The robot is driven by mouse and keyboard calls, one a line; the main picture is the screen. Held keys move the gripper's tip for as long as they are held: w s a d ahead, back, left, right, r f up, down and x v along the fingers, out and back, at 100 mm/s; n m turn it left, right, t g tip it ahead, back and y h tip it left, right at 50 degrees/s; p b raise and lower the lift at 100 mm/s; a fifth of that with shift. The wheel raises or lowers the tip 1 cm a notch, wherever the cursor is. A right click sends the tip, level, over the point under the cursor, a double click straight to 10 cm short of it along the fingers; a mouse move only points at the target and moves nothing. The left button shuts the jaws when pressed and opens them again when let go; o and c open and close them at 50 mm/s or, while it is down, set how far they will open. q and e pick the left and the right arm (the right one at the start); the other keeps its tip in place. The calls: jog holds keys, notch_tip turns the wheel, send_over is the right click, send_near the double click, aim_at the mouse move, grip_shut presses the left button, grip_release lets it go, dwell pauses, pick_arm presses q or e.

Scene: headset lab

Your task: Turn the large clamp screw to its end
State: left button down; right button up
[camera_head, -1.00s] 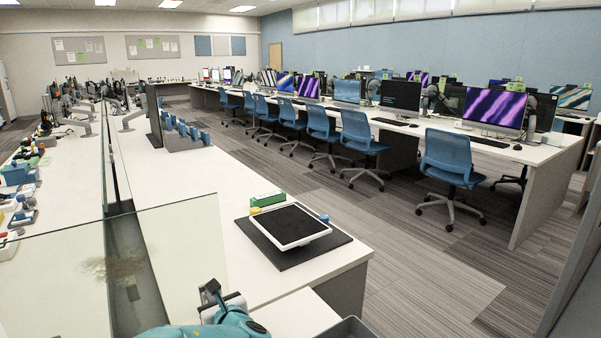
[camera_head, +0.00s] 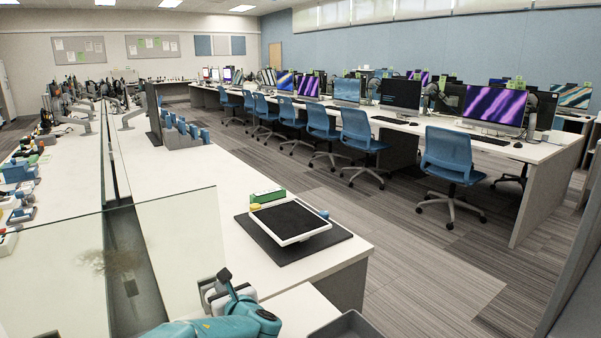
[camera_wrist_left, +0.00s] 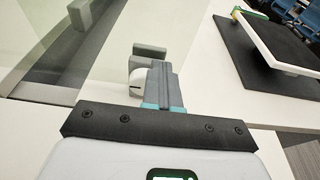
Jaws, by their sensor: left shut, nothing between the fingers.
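My left gripper (camera_head: 224,276) is at the bottom middle of the head view, at the end of my teal arm, near the glass panel. In the left wrist view its grey fingers (camera_wrist_left: 166,84) are shut with nothing between them. My right gripper is not in view.
A clear glass panel (camera_head: 165,240) stands on the left side of the bench.

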pick_arm(q)
jog(key=shift+d+f, duration=0.1)
jog(key=shift+f, duration=0.05)
jog(key=shift+s+d+f, duration=0.1)
jog(key=shift+s+d, duration=0.15)
jog(key=v, duration=0.1)
jog(key=b+v, duration=0.1)
jog(key=v, duration=0.2)
jog(key=shift+s+f+b, duration=0.2)
jog(key=shift+f+b, duration=0.05)
jog(key=shift+b, duration=0.05)
jog(key=shift+s+d+r, duration=0.15)
jog(key=shift+s+d, duration=0.1)
jog(key=shift+s, duration=0.1)
